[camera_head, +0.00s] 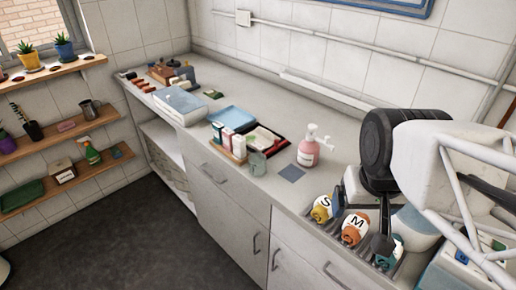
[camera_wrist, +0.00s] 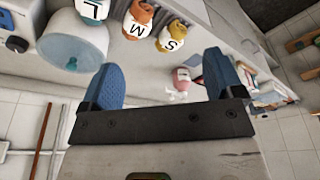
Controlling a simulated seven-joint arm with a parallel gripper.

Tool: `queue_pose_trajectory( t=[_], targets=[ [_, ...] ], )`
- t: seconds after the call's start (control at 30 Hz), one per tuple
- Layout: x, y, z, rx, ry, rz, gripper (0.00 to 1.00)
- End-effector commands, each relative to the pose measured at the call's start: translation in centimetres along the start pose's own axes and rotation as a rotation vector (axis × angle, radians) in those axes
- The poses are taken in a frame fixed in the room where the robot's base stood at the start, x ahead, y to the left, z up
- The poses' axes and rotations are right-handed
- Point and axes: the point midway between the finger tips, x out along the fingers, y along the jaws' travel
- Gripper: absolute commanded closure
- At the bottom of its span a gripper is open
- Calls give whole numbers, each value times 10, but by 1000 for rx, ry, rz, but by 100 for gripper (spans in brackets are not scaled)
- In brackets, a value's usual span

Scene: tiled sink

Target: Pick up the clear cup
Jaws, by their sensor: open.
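The clear cup (camera_head: 257,163) is a small, greyish see-through cup standing near the front edge of the counter, left of a pink pump bottle (camera_head: 308,152). In the wrist view I cannot make the cup out. My gripper (camera_wrist: 160,62) is open with its two blue-tipped fingers wide apart and nothing between them. In the head view my arm is at the right end of the counter, well to the right of the cup, and its fingers are mostly hidden there.
Lettered bags, S (camera_head: 321,209) and M (camera_head: 354,229), stand in a rack along the counter's front edge between cup and arm. Small cartons (camera_head: 228,140) stand close left of the cup. A dark blue square (camera_head: 291,173) lies to its right.

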Motion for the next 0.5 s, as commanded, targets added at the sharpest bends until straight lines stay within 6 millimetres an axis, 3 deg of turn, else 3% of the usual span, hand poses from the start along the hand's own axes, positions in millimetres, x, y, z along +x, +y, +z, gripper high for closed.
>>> queue_pose_trajectory(
  t=[0.33,0.5],
  targets=[
    [1,-1,-1,-2,3,-1,10],
    [9,-7,-14,-15,32,-14,10]
  ],
)
